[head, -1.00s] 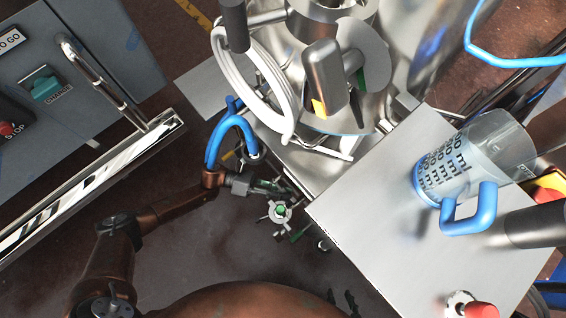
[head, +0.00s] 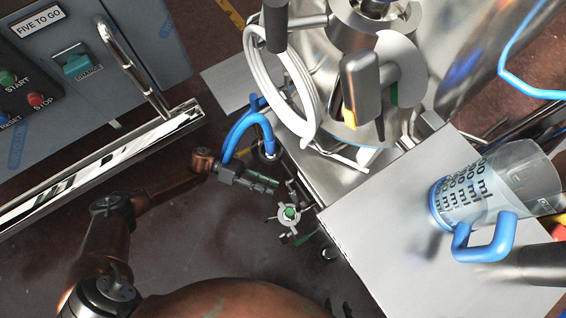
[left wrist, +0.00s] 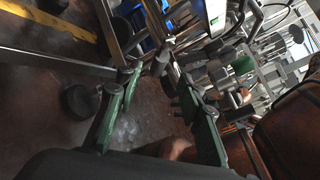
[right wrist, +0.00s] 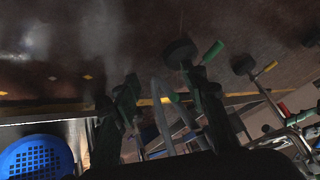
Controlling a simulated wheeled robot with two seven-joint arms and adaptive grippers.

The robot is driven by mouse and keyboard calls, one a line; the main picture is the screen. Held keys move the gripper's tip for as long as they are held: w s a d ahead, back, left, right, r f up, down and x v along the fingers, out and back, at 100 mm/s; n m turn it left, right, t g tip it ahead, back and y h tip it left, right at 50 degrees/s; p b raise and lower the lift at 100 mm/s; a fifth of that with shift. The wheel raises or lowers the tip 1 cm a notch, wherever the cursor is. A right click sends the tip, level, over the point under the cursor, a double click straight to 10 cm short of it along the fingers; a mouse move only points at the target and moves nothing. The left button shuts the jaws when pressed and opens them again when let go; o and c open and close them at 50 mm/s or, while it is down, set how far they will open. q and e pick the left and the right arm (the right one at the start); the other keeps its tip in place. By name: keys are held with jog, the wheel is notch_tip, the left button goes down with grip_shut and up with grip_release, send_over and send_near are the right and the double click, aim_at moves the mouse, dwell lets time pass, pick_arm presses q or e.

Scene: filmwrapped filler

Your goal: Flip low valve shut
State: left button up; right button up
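A small silver fitting (head: 290,213) with spokes and a green centre sits low beside the metal machine in the head view. I cannot tell for sure that it is the low valve, or how its handle is set. My left gripper (head: 268,182) is just above and left of it in that picture, apart from it. In the left wrist view my left gripper (left wrist: 160,82) has its green-padded fingers apart with nothing between them. A silver and green fitting (left wrist: 243,66) shows to their right. In the right wrist view my right gripper (right wrist: 163,90) is open and empty; the head view does not clearly show it.
A metal worktop (head: 385,235) holds a measuring jug (head: 500,185) with a blue handle. Blue hoses (head: 240,128) and a white hose coil (head: 300,65) hang near my left gripper. A control cabinet (head: 150,45) with a rail stands left. A blue basket (right wrist: 38,158) shows in the right wrist view.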

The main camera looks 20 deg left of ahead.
pick_arm(q)
jog(key=shift+a+r, duration=0.15)
jog(key=shift+a, duration=1.15)
